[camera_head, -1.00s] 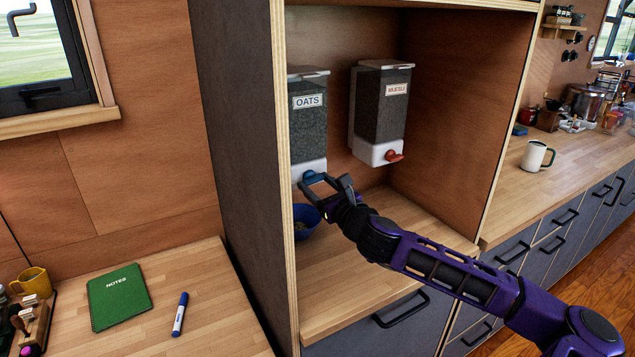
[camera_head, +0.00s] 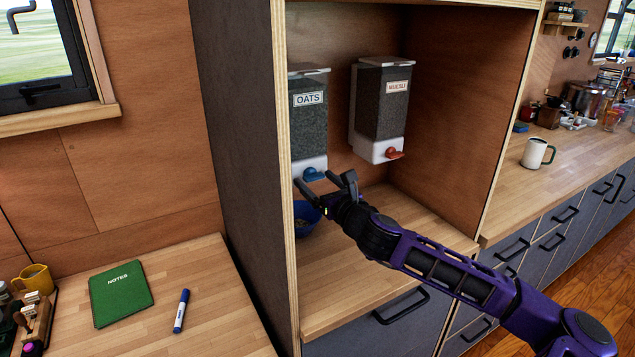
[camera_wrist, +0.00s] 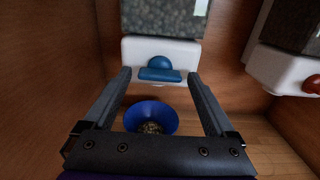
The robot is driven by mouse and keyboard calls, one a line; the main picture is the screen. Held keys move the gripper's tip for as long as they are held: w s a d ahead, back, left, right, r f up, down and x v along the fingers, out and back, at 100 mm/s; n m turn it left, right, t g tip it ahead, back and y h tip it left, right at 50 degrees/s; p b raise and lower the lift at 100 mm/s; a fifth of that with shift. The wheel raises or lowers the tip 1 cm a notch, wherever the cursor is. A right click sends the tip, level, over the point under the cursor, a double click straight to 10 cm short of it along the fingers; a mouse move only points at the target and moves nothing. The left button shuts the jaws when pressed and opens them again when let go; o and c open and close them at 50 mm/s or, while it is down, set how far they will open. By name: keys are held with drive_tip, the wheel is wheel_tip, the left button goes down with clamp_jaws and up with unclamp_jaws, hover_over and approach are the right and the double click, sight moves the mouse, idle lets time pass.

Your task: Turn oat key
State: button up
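The oats dispenser (camera_head: 308,118) hangs on the left inside the cabinet, with a white base and a label reading OATS. Its blue key (camera_head: 314,174) is on the front of the base. The wrist view shows the blue key (camera_wrist: 160,70) with its bar lying roughly level, ahead of my fingers and between their lines. My gripper (camera_head: 325,184) is open and empty, just in front of and slightly below the key; no contact is visible. In the wrist view the gripper (camera_wrist: 160,80) has its fingers wide apart. A blue bowl (camera_head: 304,222) with some contents stands below the dispenser.
A muesli dispenser (camera_head: 382,108) with a red key (camera_head: 395,154) hangs to the right. The cabinet's side wall (camera_head: 240,150) stands close on the left. The shelf surface (camera_head: 400,215) right of the bowl is clear. A white mug (camera_head: 536,154) stands on the right counter.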

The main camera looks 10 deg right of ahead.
drive_tip(key=shift+s, duration=0.1)
drive_tip(key=b+v, duration=1.1)
drive_tip(key=v, duration=0.6)
idle(0.6)
